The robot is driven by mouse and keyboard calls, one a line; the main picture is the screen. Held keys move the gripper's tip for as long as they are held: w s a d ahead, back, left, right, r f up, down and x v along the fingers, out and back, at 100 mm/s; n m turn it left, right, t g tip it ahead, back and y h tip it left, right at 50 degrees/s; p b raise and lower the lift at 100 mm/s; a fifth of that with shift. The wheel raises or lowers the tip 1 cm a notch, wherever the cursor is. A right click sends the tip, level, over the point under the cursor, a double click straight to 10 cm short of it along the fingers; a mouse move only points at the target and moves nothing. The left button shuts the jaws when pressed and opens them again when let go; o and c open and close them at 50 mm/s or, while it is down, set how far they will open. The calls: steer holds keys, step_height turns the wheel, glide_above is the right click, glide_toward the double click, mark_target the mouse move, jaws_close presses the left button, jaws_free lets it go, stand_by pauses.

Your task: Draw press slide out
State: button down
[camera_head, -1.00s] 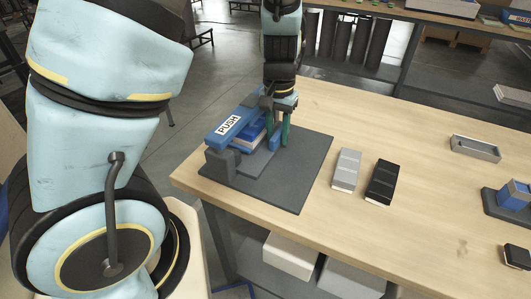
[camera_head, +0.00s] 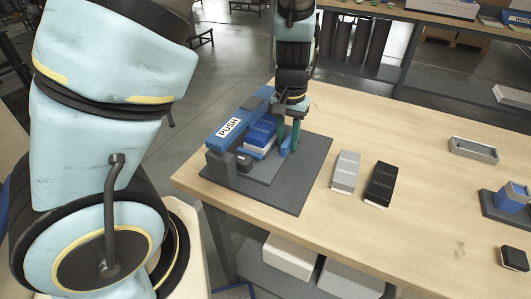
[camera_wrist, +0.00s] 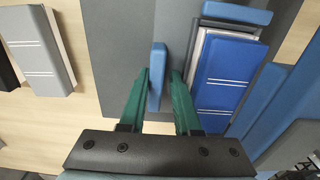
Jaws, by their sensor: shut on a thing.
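The press (camera_head: 229,129) has a blue top arm marked PUSH and stands on a dark grey base plate (camera_head: 290,195) at the table's left end. Its slide carries a blue block with white lines (camera_head: 262,131), which also shows in the wrist view (camera_wrist: 228,72). The block sits to the right of the press arm. My gripper (camera_head: 289,143) points down with green fingers. It is shut on the slide's upright blue handle (camera_head: 284,149), seen between the fingers in the wrist view (camera_wrist: 157,72). My fingers hide part of the handle.
A grey block (camera_head: 346,171) and a black block (camera_head: 382,184) lie right of the base plate. A grey tray (camera_head: 473,150), a blue block in a dark holder (camera_head: 513,194) and a small black block (camera_head: 515,258) are farther right. The table between is clear.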

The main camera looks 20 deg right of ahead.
mark_target(315, 162)
steer(key=shift+s+d+f+p, duration=0.2)
steer(key=shift+s+d+p, duration=0.3)
steer(key=shift+s+d, duration=0.45)
steer(key=shift+s+d+f+p, duration=0.15)
steer(key=shift+s+d+p, duration=0.35)
steer(key=shift+s+d, duration=0.4)
steer(key=shift+s+d+f+p, duration=0.2)
steer(key=shift+s+d+p, duration=0.3)
steer(key=shift+s+d, duration=0.45)
steer(key=shift+s+a, duration=0.15)
steer(key=shift+s, duration=0.05)
steer(key=c, duration=0.9)
jaws_free()
steer(key=shift+r, duration=0.1)
steer(key=shift+w+r+p, duration=0.15)
steer(key=shift+r+p, duration=0.45)
steer(key=shift+p, duration=0.15)
steer(key=r+p, duration=0.1)
steer(key=r, duration=0.1)
steer(key=r+p, duration=0.4)
steer(key=shift+w+d, duration=0.15)
steer(key=shift+d, duration=0.1)
